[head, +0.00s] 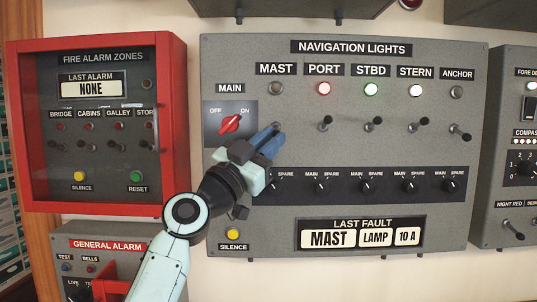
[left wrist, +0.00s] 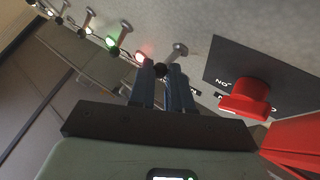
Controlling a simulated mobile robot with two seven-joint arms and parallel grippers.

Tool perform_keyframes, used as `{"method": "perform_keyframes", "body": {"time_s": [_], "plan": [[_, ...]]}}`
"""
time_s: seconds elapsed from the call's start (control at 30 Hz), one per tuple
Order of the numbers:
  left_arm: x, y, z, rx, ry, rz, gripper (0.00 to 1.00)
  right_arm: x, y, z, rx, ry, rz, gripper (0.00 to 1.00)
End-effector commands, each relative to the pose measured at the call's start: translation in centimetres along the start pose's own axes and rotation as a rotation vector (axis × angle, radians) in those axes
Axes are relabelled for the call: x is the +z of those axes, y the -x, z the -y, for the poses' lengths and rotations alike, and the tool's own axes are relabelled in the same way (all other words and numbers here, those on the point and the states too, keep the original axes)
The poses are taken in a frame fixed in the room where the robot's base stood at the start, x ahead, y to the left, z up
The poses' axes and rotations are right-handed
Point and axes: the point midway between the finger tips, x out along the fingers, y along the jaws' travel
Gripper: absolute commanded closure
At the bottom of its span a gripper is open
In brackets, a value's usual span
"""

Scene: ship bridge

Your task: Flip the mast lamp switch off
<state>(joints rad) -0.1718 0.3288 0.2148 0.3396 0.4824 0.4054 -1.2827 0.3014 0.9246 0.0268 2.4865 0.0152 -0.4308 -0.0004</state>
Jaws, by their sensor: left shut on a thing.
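The grey navigation lights panel (head: 350,225) has a row of toggle switches under its lamps. The MAST lamp (head: 276,87) is unlit, while the PORT lamp (head: 324,88) glows red. My left gripper (head: 271,140) is at the mast switch's place below the MAST lamp and hides most of that switch in the head view. In the left wrist view, the mast switch (left wrist: 179,50) has its dark knob between the fingertips of my left gripper (left wrist: 161,75), which are shut on it. I cannot tell its exact tilt. My right gripper is not in view.
The red MAIN rotary knob (head: 230,124) is close left of the gripper. The PORT switch (head: 324,124) stands close to the right. Small MAIN/SPARE selectors (head: 322,186) lie below. A red-framed fire alarm box (head: 100,207) is at the left.

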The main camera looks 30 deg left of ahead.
Motion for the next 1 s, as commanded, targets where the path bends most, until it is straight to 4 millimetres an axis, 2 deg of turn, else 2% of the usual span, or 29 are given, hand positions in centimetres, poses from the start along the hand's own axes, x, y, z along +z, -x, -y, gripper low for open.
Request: {"method": "perform_keyframes", "body": {"time_s": [0.7,0.73,0.8,1.0], "plan": [[0.37,0.19,0.14,-0.005,-0.040,-0.067,1.00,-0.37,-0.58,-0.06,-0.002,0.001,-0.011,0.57],[0.37,0.19,0.14,-0.005,-0.040,-0.067,0.78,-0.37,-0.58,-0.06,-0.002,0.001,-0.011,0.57],[0.37,0.19,0.14,-0.005,-0.041,-0.067,0.56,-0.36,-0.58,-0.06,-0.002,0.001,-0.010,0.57],[0.44,0.18,0.13,-0.005,-0.041,-0.065,0.56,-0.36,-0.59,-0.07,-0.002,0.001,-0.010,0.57]]}}
